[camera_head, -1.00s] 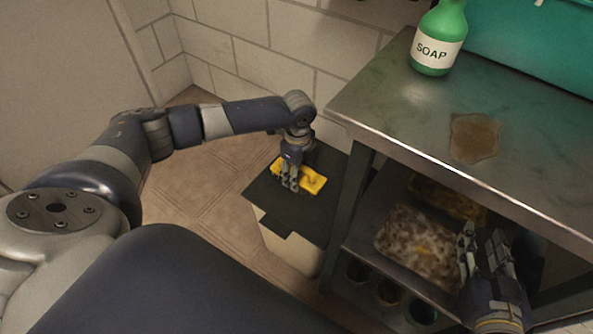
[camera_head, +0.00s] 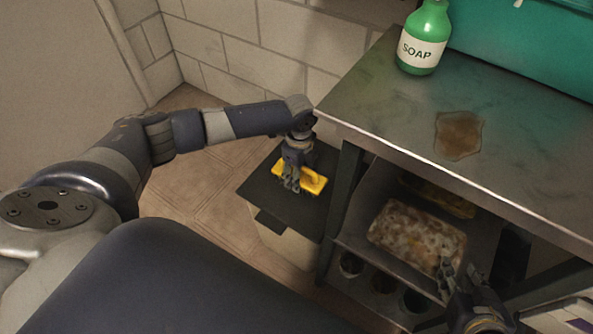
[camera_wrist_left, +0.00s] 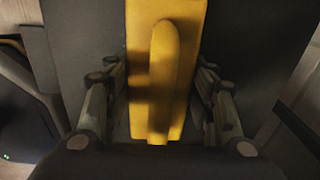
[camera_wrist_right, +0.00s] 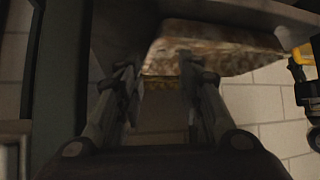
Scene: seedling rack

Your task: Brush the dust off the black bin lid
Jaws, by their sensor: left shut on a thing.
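The black bin lid (camera_head: 262,191) lies flat on a pale bin beside the metal table. A yellow brush (camera_head: 313,182) with a raised grip rests on or just above it; I cannot tell if it touches. My left gripper (camera_head: 291,184) points down and is shut on the brush. In the left wrist view, the brush (camera_wrist_left: 165,60) lies between the fingers (camera_wrist_left: 160,95), over the dark lid (camera_wrist_left: 235,60). I cannot make out dust on the lid. My right gripper (camera_head: 446,270) is open and empty beside the table's lower shelf.
The metal table (camera_head: 400,110) stands close right of the lid, with a soap bottle (camera_head: 424,40) and a brown stain (camera_head: 459,135) on top. A mottled slab (camera_head: 415,235) is on the shelf near my right gripper. Several dark round holes show below it. Floor left of the bin is clear.

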